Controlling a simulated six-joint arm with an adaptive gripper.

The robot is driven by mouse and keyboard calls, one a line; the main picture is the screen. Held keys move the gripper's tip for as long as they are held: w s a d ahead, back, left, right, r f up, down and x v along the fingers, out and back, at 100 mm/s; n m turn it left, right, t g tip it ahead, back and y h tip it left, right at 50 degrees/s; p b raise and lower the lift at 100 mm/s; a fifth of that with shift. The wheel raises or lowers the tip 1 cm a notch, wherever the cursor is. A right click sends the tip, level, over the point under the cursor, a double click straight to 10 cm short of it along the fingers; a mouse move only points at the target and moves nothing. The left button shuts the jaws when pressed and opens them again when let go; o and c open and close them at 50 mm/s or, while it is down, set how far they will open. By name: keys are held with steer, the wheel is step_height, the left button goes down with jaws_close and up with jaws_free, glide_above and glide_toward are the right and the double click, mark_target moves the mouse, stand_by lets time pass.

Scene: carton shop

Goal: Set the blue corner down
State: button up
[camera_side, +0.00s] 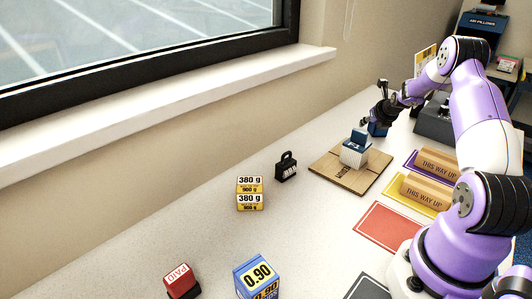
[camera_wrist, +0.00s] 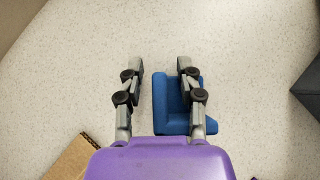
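The blue corner (camera_wrist: 172,119) is an L-shaped piece on the pale speckled table in the wrist view. In the side view the blue corner (camera_side: 377,130) shows just beyond the cardboard sheet, below my gripper (camera_side: 381,112). My gripper (camera_wrist: 160,66) is open. One arm of the corner lies between the fingers, with a clear gap to the left finger. The right finger overlaps the corner in the picture; I cannot tell whether it touches. A second blue piece (camera_side: 357,136) sits on a white block (camera_side: 353,156) on the cardboard sheet (camera_side: 326,168).
A black weight (camera_side: 287,167) and yellow 380 g boxes (camera_side: 250,199) stand left of the cardboard. THIS WAY UP blocks (camera_side: 427,190) sit on coloured mats at right. A dark grey object (camera_wrist: 309,88) is right of the corner in the wrist view. Table left of my gripper is clear.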

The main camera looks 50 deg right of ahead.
steer(key=shift+r, duration=0.25)
steer(key=v, duration=1)
steer(key=w+a+r+n+y, duration=0.2)
steer(key=a+r+n, duration=0.2)
steer(key=a+n, duration=0.6)
steer(key=w+a+r+n+y, duration=0.15)
steer(key=a+r+n, duration=0.25)
steer(key=a+n, duration=0.5)
steer(key=s+a+n+y, duration=0.1)
steer(key=s+a+n, duration=0.4)
steer(key=a+n, duration=0.4)
steer(key=s+a+r+n+y, duration=0.1)
steer(key=s+a+n, duration=0.4)
steer(key=n, duration=1.2)
steer(key=a+y, duration=0.1)
steer(key=a, duration=0.3)
steer(key=shift+r+g, duration=0.3)
steer(key=shift+g, duration=0.1)
